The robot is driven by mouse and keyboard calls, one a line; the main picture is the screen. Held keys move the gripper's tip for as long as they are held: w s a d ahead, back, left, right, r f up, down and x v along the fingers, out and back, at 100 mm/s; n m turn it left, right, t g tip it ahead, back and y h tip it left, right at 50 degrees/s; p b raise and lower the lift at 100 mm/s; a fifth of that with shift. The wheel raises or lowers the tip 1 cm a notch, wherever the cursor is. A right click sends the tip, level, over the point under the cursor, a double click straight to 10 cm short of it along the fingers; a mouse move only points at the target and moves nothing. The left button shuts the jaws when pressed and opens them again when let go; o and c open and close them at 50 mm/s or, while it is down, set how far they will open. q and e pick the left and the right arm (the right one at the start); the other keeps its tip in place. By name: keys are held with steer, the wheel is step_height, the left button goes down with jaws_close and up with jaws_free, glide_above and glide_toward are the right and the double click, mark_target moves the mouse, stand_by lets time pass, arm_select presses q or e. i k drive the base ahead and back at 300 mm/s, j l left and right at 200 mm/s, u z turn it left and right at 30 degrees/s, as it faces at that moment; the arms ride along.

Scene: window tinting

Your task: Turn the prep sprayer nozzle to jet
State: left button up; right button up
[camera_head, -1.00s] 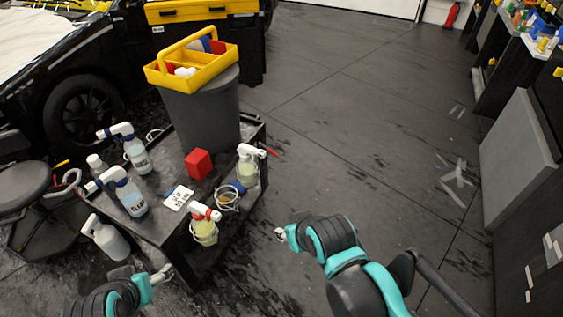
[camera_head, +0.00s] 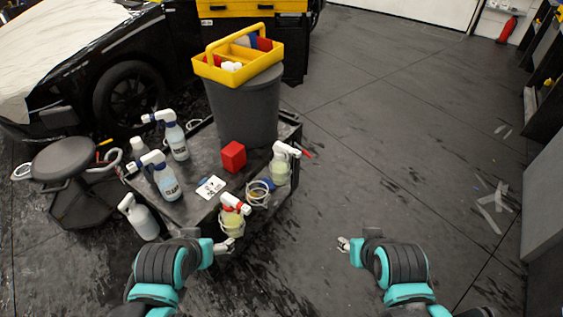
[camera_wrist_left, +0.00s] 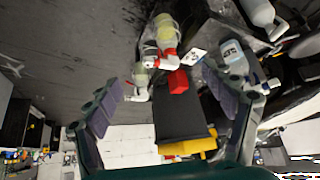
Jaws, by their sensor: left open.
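Several spray bottles stand on or hang from the black cart (camera_head: 190,212); I cannot tell by label which is the prep sprayer. A sprayer with a red and white head (camera_head: 235,222) and yellowish liquid hangs at the cart's near side; it also shows in the left wrist view (camera_wrist_left: 166,38). A white-headed sprayer with a red tip (camera_head: 281,168) hangs at the right side. Two sprayers with bluish liquid (camera_head: 166,182) (camera_head: 177,142) stand on the left. My left gripper (camera_head: 226,245) is open and empty, just below the red-headed sprayer. My right gripper (camera_head: 343,244) is over the floor, its jaws unclear.
A red block (camera_head: 233,157), a white card (camera_head: 211,187) and a grey bin (camera_head: 245,112) with a yellow caddy (camera_head: 208,68) are on the cart. A stool (camera_head: 64,158) and a white bottle (camera_head: 140,218) are at left. The floor (camera_head: 390,130) to the right is mostly clear.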

mark_target(297, 153)
steer(key=i+l+z, duration=0.1)
steer(key=z, duration=0.25)
steer(key=i+l+z, duration=0.1)
steer(key=z, duration=0.25)
steer(key=i+z, duration=0.3)
steer(key=k, duration=0.05)
